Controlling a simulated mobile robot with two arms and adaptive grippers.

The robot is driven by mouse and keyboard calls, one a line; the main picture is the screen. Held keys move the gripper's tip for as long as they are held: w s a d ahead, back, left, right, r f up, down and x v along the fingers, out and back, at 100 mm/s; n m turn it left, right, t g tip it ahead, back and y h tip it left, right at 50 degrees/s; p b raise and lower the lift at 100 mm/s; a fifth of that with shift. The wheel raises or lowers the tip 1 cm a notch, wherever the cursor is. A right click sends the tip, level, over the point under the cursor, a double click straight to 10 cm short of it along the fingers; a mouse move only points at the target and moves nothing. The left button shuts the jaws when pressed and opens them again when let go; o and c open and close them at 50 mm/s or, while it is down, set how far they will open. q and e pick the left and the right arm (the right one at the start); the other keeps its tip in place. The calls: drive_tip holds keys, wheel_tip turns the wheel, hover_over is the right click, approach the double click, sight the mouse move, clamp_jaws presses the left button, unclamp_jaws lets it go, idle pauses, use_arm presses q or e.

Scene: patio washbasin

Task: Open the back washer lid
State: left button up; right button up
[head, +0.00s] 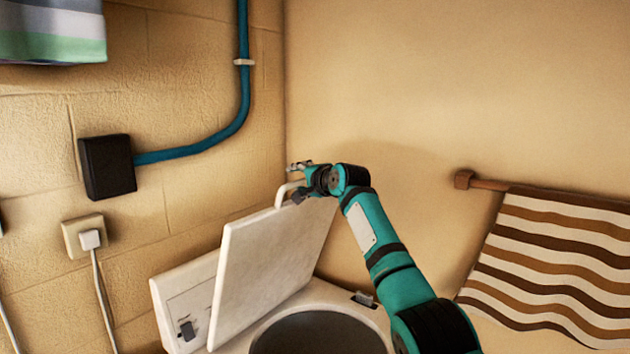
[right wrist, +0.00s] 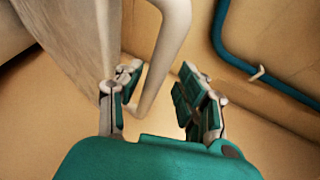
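The washer lid (head: 268,262) is a pale flat panel. It stands raised and steeply tilted at the edge of the round dark washer opening (head: 318,334). Its pale looped handle (head: 285,190) sticks out near the top edge. My right gripper (head: 300,181) is at this handle, its arm reaching in from the lower right. In the right wrist view the fingers (right wrist: 160,82) are spread, with the handle bar (right wrist: 165,60) passing between them. One finger is on the lid side of the bar. Firm contact cannot be told. My left gripper is not in view.
The washer's control panel (head: 187,305) is left of the lid. Walls stand close behind and to the left, with a blue pipe (head: 245,95), a black box (head: 107,166) and a socket (head: 84,236). A striped towel (head: 550,265) hangs on a rail at right.

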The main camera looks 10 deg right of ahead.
drive_tip(key=v, duration=1.1)
drive_tip(key=shift+s, duration=0.2)
